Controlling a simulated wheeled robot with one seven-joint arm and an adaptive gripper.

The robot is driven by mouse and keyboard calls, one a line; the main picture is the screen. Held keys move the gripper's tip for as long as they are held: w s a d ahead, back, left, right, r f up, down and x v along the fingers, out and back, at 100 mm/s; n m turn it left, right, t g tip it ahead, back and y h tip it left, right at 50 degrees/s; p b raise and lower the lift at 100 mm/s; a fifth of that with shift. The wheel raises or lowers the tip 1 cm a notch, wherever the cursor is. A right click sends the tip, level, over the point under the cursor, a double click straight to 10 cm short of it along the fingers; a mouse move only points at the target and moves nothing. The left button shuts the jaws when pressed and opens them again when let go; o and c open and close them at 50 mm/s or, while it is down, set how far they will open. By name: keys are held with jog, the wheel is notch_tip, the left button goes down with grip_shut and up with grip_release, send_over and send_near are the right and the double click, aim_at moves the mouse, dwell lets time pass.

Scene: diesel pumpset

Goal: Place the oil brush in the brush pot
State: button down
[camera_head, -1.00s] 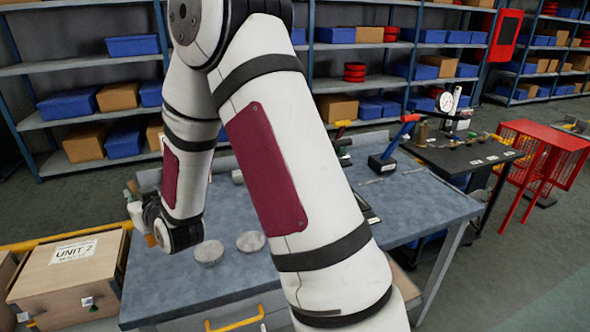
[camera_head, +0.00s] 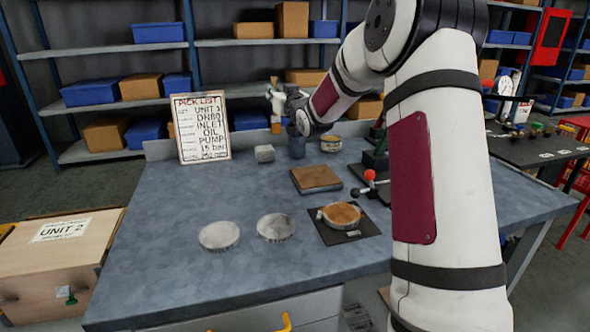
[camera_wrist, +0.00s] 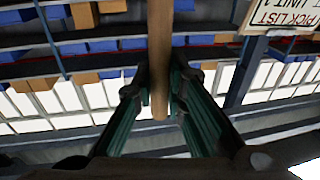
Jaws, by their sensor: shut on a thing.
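My gripper (camera_wrist: 160,78) is shut on the oil brush, whose wooden handle (camera_wrist: 159,45) stands between the two teal fingers in the wrist view. The bristles cannot be made out there. In the head view my gripper (camera_head: 276,103) is small and partly hidden by my wrist, above the back edge of the bench. A dark blue-grey cylinder, which looks like the brush pot (camera_head: 296,148), stands upright on the bench just below and right of my gripper. My wrist hides part of the space over its mouth. I cannot tell whether the brush is over it.
A pick list board (camera_head: 201,128) stands left of the gripper. A grey block (camera_head: 265,153) and an open tin (camera_head: 331,145) flank the pot. A brown block (camera_head: 316,179), two pale discs and a red-knobbed part lie nearer.

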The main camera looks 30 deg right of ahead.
jog(key=d+t+h+b, duration=0.1)
jog(key=d+b, duration=0.4)
jog(key=d, duration=0.3)
notch_tip(320, 180, down, 9)
jog(key=b, duration=0.3)
jog(key=shift+w+m, duration=0.2)
jog(key=shift+m, duration=0.2)
jog(key=shift+f, duration=0.15)
jog(key=c, duration=1.6)
grip_release()
jog(key=shift+c, duration=0.2)
